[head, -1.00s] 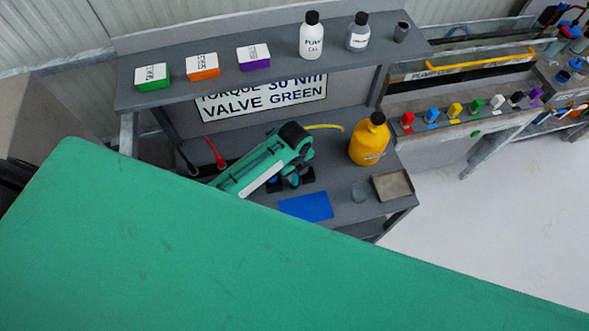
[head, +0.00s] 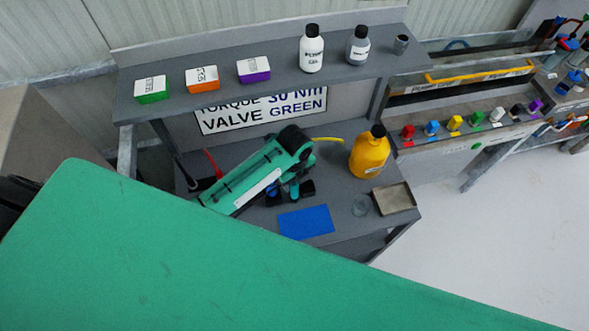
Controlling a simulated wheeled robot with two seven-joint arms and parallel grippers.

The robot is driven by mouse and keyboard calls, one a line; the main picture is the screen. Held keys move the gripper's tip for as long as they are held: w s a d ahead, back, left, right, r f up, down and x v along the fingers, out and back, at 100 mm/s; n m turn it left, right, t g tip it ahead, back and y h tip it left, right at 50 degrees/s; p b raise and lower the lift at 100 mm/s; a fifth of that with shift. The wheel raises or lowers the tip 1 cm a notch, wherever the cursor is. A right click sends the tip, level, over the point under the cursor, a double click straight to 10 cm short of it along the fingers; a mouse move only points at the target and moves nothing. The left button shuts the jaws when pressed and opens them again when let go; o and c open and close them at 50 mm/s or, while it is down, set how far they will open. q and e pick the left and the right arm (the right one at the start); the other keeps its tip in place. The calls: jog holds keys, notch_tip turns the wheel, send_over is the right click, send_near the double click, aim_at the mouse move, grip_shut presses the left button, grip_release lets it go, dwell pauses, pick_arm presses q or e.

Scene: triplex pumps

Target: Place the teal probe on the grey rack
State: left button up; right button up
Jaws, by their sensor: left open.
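My left arm reaches over the grey workbench, and its left gripper (head: 290,194) hangs beside the blue mat (head: 306,222). The gripper is open, with dark fingertips pointing down toward the bench. A small teal piece shows between or just behind the fingers; I cannot tell whether it is the teal probe or part of my wrist. I cannot make out a grey rack with certainty; part of the bench top behind my left arm is hidden. My right gripper is not in view.
A yellow jug (head: 369,154), a clear beaker (head: 361,205) and a shallow tray (head: 394,198) stand right of the gripper. The shelf above holds boxes, a white bottle (head: 312,49) and a grey bottle (head: 358,47). Another station with coloured knobs lies at right.

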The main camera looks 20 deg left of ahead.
pick_arm(q)
notch_tip(320, 180, up, 9)
jog(key=b, duration=0.2)
jog(key=shift+f, duration=0.15)
dwell(0.4)
